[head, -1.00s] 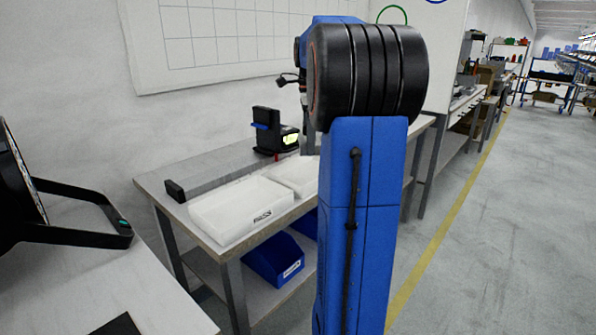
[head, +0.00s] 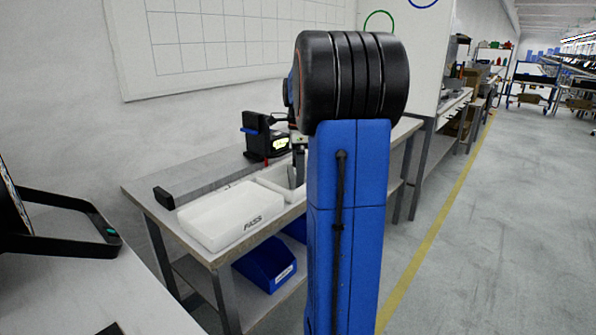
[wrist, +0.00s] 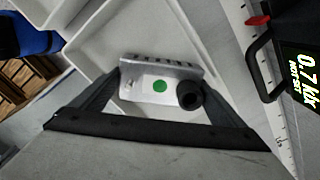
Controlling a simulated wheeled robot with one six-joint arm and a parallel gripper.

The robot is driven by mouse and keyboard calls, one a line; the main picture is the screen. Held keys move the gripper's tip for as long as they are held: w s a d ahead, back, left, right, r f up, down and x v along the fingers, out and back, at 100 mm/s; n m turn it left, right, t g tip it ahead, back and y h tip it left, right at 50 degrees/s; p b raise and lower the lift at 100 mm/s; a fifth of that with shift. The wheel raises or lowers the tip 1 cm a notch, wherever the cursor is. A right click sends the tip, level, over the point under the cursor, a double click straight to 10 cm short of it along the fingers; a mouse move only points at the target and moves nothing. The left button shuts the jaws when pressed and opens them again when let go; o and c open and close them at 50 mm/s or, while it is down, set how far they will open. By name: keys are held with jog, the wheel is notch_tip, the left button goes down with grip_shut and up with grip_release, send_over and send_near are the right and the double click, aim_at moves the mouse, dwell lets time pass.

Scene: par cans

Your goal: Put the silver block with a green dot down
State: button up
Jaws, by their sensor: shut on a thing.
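The silver block (wrist: 145,90) with a green dot (wrist: 160,86) sits between the fingers of my gripper (wrist: 160,76) in the wrist view. The gripper is shut on it. A short black cylinder shows at the block's right end. Behind the block is the inside of a white tray (wrist: 110,45); I cannot tell whether the block touches it. In the head view my arm hides most of the gripper and the block. A small part of the gripper (head: 298,172) shows at the rear white tray (head: 268,188) on the bench.
A white tray marked PASS (head: 215,222) stands in front on the bench (head: 150,205). A black device (head: 262,140) with a lit display is behind the trays; its display (wrist: 303,80) is close on the right in the wrist view. A blue bin (head: 265,270) sits below.

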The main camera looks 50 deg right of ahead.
jog(key=o, duration=1.2)
notch_tip(320, 180, up, 12)
jog(key=shift+s, duration=0.15)
